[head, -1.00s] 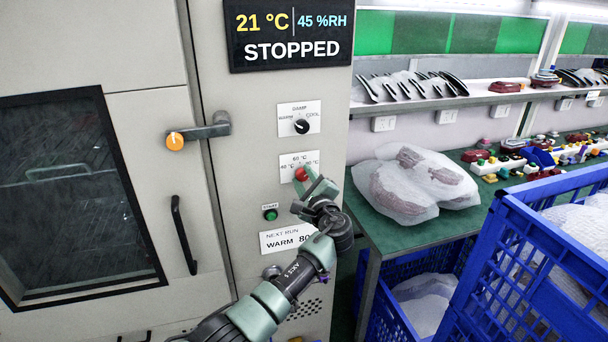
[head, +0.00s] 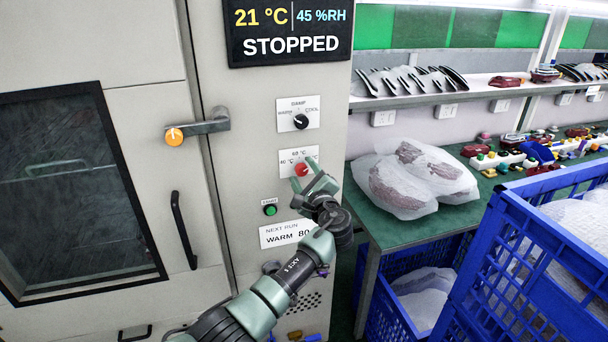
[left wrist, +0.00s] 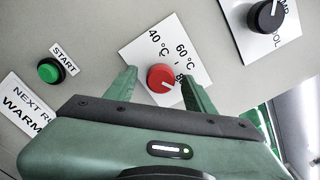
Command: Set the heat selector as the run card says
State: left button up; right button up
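The heat selector (head: 302,170) is a red knob on a white plate marked 40, 60 and 80 °C. In the left wrist view the red knob (left wrist: 160,76) has a white mark pointing to the lower right, apparently toward the partly hidden 80. My left gripper (head: 311,183) is at the knob. In the left wrist view its fingers (left wrist: 161,84) are apart, one on each side of the knob; I cannot tell whether they touch it. The run card (head: 284,235) below reads NEXT RUN, WARM 80, its right end hidden by my arm. My right gripper is out of view.
Above is a black mode selector (head: 301,122); below left is the green START button (head: 270,210). The display (head: 289,32) reads STOPPED. A door handle (head: 199,130) sticks out at left. A green table (head: 430,226) and blue crate (head: 540,255) stand at right.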

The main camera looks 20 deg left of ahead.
pick_arm(q)
jog(key=b+v, duration=0.2)
jog(key=v, duration=0.5)
jog(key=shift+s+d, duration=0.25)
jog(key=shift+s, duration=0.1)
